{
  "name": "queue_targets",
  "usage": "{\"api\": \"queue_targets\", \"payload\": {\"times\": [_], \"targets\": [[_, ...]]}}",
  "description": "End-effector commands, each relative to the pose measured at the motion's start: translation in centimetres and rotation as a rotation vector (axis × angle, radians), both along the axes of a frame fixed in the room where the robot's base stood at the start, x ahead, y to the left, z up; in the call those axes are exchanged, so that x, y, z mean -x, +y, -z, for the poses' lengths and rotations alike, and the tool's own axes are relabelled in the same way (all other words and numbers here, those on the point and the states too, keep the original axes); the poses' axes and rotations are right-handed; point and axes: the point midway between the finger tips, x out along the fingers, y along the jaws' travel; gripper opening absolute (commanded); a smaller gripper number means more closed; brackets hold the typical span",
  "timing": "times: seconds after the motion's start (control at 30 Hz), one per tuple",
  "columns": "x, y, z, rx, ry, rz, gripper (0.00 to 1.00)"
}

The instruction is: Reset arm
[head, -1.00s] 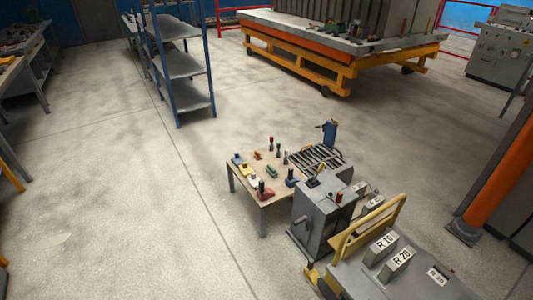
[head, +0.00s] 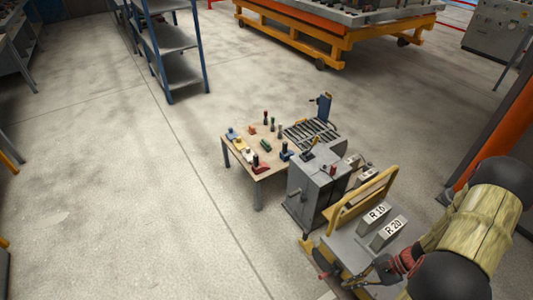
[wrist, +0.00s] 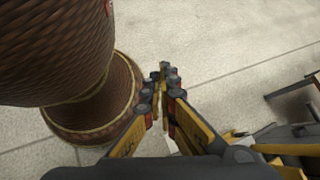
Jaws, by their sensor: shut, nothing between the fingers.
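My gripper (wrist: 163,74) shows in the wrist view with its two fingers together and nothing held between them. Pale floor lies beyond its tips. In the head view, my arm enters at the lower right, bent over the cart (head: 347,246) with the R 10 and R 20 blocks. The gripper's end there is small, dark and partly hidden, in front of the cart's lower part. I cannot tell whether it touches the cart.
A small table (head: 240,158) with tools stands left of a grey machine (head: 315,184). A blue shelf rack (head: 173,40) stands at the back left, and a yellow-framed platform (head: 300,40) at the back. An orange post (head: 500,130) is at the right. The left floor is clear.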

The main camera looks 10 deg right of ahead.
Motion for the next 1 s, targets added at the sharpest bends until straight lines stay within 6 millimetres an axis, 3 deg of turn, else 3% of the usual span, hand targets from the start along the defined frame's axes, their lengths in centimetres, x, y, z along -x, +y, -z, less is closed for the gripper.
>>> {"api": "queue_targets", "payload": {"times": [0.1, 0.47, 1.0], "targets": [[-0.6, -0.1, -4.6, 0.095, -0.03, -0.145, 0.0], [-1.6, 1.6, -16.8, 0.387, -0.139, -0.54, 0.0], [-1.7, 7.8, -32.4, 0.84, -0.448, -1.013, 0.0]]}}
